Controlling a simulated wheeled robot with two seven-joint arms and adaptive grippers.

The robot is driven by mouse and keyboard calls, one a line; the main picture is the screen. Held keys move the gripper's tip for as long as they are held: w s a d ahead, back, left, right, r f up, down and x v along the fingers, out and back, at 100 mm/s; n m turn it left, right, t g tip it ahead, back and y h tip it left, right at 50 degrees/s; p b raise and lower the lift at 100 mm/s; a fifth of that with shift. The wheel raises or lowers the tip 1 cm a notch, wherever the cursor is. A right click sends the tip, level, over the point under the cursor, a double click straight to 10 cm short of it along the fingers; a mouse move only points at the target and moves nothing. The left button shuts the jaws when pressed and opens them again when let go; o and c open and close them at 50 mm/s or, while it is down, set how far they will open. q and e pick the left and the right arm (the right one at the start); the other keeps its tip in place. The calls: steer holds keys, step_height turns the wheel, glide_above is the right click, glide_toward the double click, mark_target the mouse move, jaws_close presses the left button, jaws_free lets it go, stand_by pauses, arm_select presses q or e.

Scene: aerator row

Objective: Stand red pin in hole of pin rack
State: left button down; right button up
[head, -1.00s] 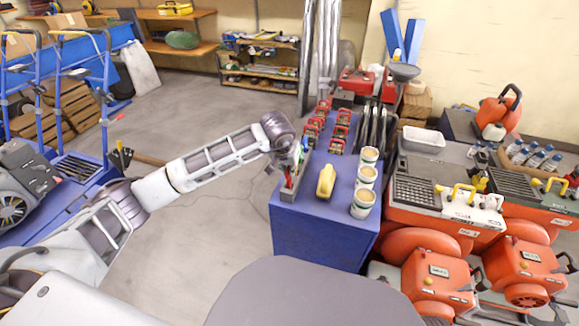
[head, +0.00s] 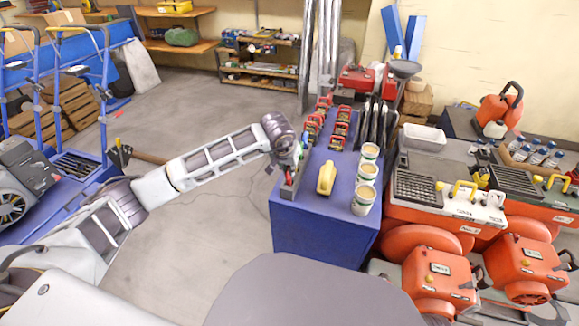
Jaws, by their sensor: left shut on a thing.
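The pin rack (head: 289,190) is a narrow grey block on the near left corner of the blue bench. The red pin (head: 290,176) shows as a small red upright piece at the rack. My left gripper (head: 293,166) is at the rack, shut on the red pin; its fingers are small and partly hidden by my wrist. I cannot tell whether the pin's lower end is inside a hole or just above it. My right gripper is not in view.
The blue bench (head: 318,222) also bears a yellow tool (head: 326,178), several white-and-green cans (head: 363,199) and rows of red clamp-like parts (head: 341,127). Orange machines (head: 440,280) stand close at the right.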

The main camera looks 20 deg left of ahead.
arm_select(q)
steer(key=c, duration=1.4)
jaws_free()
steer(key=shift+r, duration=0.1)
steer(key=shift+v, duration=5.95)
